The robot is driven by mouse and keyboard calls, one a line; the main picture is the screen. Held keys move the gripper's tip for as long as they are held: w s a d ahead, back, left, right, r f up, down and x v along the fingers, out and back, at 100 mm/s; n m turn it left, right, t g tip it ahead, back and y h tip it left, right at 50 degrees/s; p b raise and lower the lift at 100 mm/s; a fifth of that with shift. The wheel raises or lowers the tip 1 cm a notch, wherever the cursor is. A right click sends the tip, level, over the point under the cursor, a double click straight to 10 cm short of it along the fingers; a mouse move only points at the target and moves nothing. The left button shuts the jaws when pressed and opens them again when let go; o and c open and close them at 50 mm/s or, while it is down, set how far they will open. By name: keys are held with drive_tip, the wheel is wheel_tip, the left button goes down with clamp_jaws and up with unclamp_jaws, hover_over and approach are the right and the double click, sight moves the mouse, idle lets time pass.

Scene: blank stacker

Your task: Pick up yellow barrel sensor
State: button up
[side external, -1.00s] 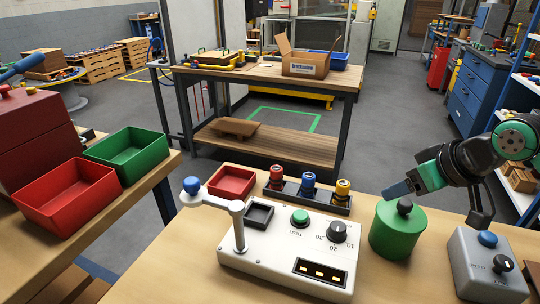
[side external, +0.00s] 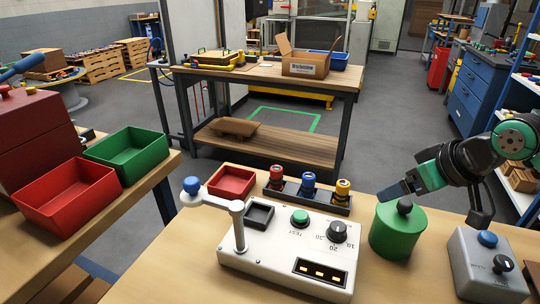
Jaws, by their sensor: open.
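The yellow barrel sensor (side external: 342,191) stands upright at the right end of a dark rack (side external: 318,200) behind the white test box. A blue barrel sensor (side external: 308,184) stands in the middle of the rack and a red one (side external: 276,176) at its left end. My gripper (side external: 384,194) is at the right, beside the green canister's top and to the right of the yellow sensor, apart from it. It is open; its fingers appear edge-on, so the gap between them is hard to see. Nothing shows in it.
The white test box (side external: 275,262) has a lever with a blue knob (side external: 191,184). A green canister (side external: 398,236) with a black knob stands under my gripper. A grey button box (side external: 482,268) is at the right. A red tray (side external: 231,193) lies left of the rack.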

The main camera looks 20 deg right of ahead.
drive_tip(key=n+g, duration=0.2)
approach(346, 183)
drive_tip(key=s, duration=0.3)
drive_tip(key=w+f, duration=0.1)
drive_tip(key=w, duration=0.1)
drive_tip(key=w+f+n+g, duration=0.1)
drive_tip(key=w+f, duration=0.1)
drive_tip(key=w+f+n+g+y, duration=0.1)
drive_tip(key=w, duration=0.1)
drive_tip(key=shift+d+f, duration=0.2)
drive_tip(key=shift+f, duration=0.2)
drive_tip(key=shift+w+f+n, duration=0.2)
drive_tip(key=shift+f+n, duration=0.1)
drive_tip(key=shift+f, duration=0.25)
drive_tip(key=shift+x, duration=2.5)
drive_tip(key=shift+a, duration=0.1)
clamp_jaws()
